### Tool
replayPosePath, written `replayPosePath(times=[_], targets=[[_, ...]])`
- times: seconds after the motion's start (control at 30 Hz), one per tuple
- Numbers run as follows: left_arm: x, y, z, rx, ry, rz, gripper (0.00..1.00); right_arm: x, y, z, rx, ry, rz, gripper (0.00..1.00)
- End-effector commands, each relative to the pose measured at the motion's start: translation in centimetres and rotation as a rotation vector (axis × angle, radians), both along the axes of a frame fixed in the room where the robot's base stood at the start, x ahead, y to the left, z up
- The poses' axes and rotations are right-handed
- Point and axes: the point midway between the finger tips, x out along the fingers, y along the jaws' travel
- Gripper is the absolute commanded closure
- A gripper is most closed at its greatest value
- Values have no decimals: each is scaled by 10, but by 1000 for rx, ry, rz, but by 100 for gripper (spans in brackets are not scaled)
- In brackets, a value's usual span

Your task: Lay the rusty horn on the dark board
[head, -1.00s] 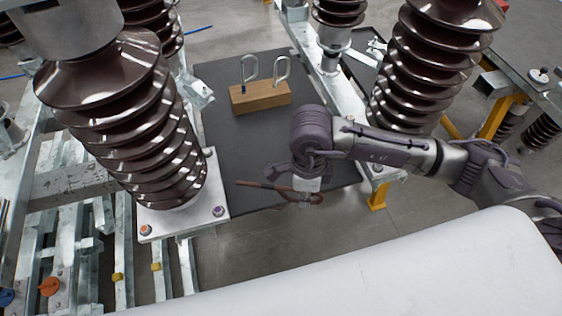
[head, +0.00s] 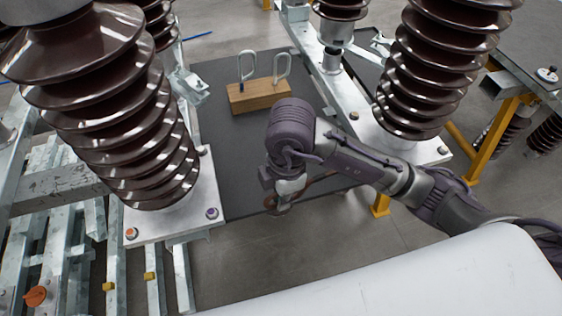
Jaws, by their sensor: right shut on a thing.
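The dark board (head: 235,145) lies flat between the two large brown insulators. My right gripper (head: 280,203) is over the board's front edge, shut on the rusty horn (head: 319,181). The horn is a thin reddish-brown rod. The gripper and wrist hide most of it, and only short parts show on either side of the jaws. I cannot tell whether the horn touches the board. My left gripper is not in view.
A wooden block (head: 258,96) with two metal loops stands on the board's far part. A ribbed insulator (head: 130,120) rises on the left and another insulator (head: 425,75) on the right. The middle of the board is clear.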

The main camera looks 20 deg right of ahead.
Motion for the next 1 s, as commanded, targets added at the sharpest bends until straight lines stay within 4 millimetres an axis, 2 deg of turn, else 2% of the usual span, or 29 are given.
replayPosePath(times=[0.13, 0.23, 0.5, 0.7, 0.87, 1.0], targets=[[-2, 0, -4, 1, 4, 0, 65, 3, 1, -3, 1, 4, -105, 100], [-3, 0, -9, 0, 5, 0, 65, 15, 2, -12, 2, 5, -124, 100], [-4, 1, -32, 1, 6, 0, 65, 75, 2, -50, 3, 8, -124, 100], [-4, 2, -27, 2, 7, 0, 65, 109, 0, -65, -1, 5, -120, 100], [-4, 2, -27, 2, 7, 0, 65, 117, 0, -72, 0, 4, -117, 100], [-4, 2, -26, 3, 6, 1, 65, 117, 0, -87, 0, 6, -117, 100]])
